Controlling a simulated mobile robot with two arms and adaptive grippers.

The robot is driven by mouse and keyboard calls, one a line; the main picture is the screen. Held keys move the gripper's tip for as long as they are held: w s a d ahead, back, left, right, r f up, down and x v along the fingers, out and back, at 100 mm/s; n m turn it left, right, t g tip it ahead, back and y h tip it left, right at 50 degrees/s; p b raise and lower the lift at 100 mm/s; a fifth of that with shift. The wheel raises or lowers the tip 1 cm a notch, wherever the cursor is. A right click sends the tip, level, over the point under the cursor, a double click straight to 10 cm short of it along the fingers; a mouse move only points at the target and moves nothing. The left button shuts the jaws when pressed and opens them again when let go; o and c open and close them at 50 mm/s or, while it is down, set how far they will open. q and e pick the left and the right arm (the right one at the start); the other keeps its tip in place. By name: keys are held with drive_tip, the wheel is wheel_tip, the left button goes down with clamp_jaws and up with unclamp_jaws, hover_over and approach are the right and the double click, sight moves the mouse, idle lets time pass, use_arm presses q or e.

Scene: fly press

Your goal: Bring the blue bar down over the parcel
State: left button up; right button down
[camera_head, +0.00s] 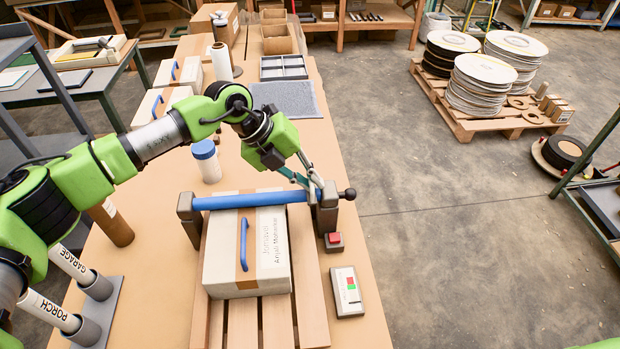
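The parcel (270,270) is a pale carton with brown tape, a blue handle and printed lettering, lying on wooden slats. The blue bar (230,202) runs across its far part, between a dark left post (190,218) and a dark right post (326,212). I cannot tell whether the bar touches the parcel. A dark knob (348,194) sticks out right of the right post. My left gripper (312,184) has its fingers at the bar's right end, by the right post. Its fingertips overlap the bar and post, so its grip is unclear. My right gripper is not in view.
A red button box (334,241) and a small panel with coloured keys (347,291) sit right of the slats. A blue-lidded white jar (206,160) stands behind the left post. Tubes marked GARAGE (72,265) and PORCH (48,312) stand at left.

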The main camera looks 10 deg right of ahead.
use_arm(q)
drive_tip(key=shift+s+d+f, duration=0.1)
drive_tip(key=shift+f, duration=0.2)
drive_tip(key=shift+r, duration=0.15)
drive_tip(key=v, duration=1.2)
